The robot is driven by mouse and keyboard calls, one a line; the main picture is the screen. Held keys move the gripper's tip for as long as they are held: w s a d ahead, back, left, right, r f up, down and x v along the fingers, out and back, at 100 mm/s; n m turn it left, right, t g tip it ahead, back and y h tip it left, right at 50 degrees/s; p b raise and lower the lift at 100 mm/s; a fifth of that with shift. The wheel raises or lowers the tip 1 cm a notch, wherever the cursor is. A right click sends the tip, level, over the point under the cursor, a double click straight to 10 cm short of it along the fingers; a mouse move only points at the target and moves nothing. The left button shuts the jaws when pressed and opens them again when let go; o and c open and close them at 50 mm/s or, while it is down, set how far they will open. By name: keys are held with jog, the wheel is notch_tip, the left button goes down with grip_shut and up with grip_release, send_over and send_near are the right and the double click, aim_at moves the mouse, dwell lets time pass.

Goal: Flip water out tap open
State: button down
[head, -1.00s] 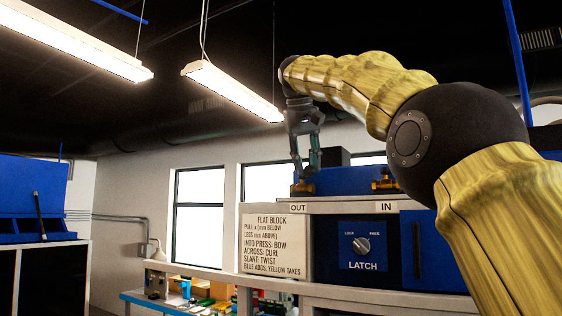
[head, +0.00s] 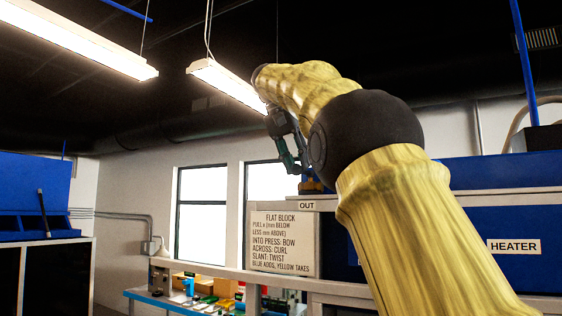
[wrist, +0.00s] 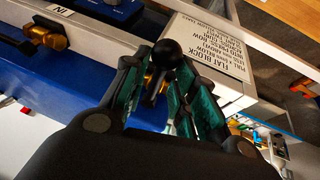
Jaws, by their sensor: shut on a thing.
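The water out tap (head: 311,186) is a brass fitting on the ledge above the OUT label (head: 307,205), partly hidden by my arm in the head view. In the wrist view, a black ball knob (wrist: 167,52) sits between my fingertips, with a bit of brass (wrist: 150,80) behind. My gripper (head: 297,168) reaches down over the tap from the left. In the wrist view, my gripper (wrist: 164,66) is closed around the knob and its handle. The tap's body is mostly hidden by the fingers, so how far the handle is turned cannot be told.
A brass IN tap (wrist: 45,37) stands along the same ledge. A blue bath casing (head: 480,172) lies behind. Below are a FLAT BLOCK sign (head: 284,242) and a HEATER label (head: 513,246). A bench with several small items (head: 195,295) stands at lower left.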

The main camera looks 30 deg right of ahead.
dwell(0.4)
jog(key=c, duration=1.5)
grip_release()
jog(key=shift+d, duration=0.1)
jog(key=shift+w+d+f, duration=0.1)
jog(key=shift+w+f, duration=0.05)
jog(key=v, duration=0.3)
jog(key=a, duration=0.4)
jog(key=s+a, duration=0.1)
jog(key=a, duration=0.6)
jog(key=shift+s+a, duration=0.35)
